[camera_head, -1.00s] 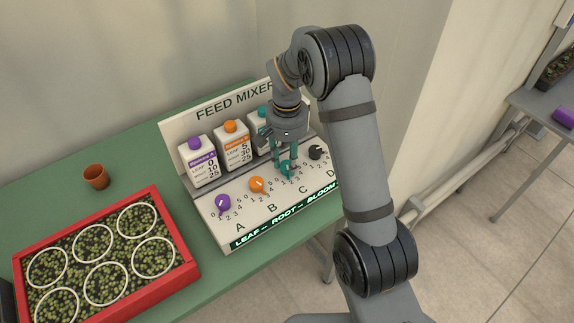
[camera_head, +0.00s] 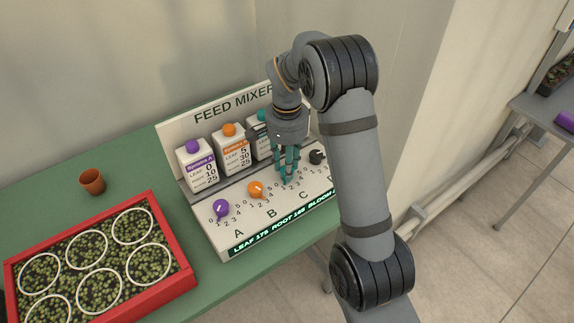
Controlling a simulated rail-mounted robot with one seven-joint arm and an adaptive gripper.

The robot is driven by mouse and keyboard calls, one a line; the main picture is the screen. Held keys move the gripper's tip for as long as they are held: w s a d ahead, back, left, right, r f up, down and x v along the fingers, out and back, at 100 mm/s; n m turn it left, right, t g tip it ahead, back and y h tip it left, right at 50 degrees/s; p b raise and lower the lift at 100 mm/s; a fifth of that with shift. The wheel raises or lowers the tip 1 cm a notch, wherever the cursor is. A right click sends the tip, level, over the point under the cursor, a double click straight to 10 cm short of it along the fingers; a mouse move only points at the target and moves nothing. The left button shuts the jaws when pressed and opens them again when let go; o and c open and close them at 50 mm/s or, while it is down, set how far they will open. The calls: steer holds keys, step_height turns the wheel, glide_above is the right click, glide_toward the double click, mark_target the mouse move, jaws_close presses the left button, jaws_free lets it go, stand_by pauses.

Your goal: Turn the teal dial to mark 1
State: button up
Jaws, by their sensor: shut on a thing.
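The teal dial (camera_head: 286,182) is above the letter C on the feed mixer's sloped panel, in the head view. My gripper (camera_head: 287,173) points down over it from above, its teal fingers shut on the dial. The fingers hide most of the dial, so I cannot tell which mark it points at. Small printed numbers ring it, partly covered.
The feed mixer (camera_head: 227,222) also carries a purple dial (camera_head: 221,207), an orange dial (camera_head: 255,189) and a black dial (camera_head: 317,157). Bottles stand behind. A lit display (camera_head: 270,237) reads LEAF 175, ROOT 165. A red tray (camera_head: 172,235) and brown pot (camera_head: 92,182) are left.

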steer(key=o, duration=1.1)
steer(key=shift+o, duration=0.4)
step_height(320, 180, up, 12)
step_height(320, 180, down, 12)
steer(key=shift+f, duration=0.1)
stand_by(0.5)
